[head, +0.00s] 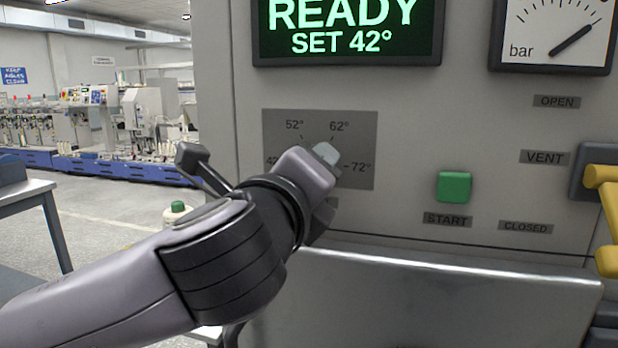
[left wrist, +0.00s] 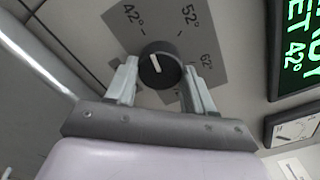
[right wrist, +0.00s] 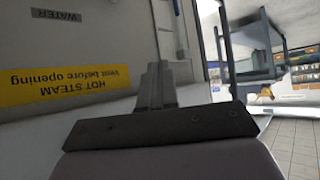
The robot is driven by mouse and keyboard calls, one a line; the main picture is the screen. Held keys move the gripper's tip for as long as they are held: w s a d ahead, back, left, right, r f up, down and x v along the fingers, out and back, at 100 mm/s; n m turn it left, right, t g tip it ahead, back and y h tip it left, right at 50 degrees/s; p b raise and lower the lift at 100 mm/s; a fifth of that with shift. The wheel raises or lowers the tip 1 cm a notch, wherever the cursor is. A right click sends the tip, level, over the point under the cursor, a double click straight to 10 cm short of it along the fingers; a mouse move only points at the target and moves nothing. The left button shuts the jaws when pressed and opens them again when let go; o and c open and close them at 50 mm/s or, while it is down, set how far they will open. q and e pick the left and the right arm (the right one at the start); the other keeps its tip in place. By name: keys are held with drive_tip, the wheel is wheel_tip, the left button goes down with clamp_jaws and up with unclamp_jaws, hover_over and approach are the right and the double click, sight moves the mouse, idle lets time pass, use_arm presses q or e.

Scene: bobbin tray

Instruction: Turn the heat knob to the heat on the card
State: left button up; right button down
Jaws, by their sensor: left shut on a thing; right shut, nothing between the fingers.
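The heat knob (left wrist: 163,76) is round and black with a white pointer line. In the left wrist view the line points toward the 42° mark. The grey dial plate (head: 285,125) carries 42°, 52°, 62° and 72°. My left gripper (left wrist: 160,82) has one finger on each side of the knob and is shut on it. In the head view this gripper (head: 327,170) covers the knob. The display (head: 347,28) reads READY, SET 42°. My right gripper (right wrist: 157,72) is shut and empty, seen only in the right wrist view. I see no card.
A green START button (head: 454,187) sits right of the dial. A yellow vent handle (head: 603,178) is at the far right. A pressure gauge (head: 555,35) is above. A yellow HOT STEAM label (right wrist: 70,86) shows in the right wrist view.

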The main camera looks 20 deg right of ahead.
use_arm(q)
drive_tip(key=shift+n, duration=0.8)
drive_tip(key=o, duration=1)
drive_tip(key=shift+o, duration=0.2)
drive_tip(key=b+v, duration=0.1)
drive_tip(key=v, duration=0.6)
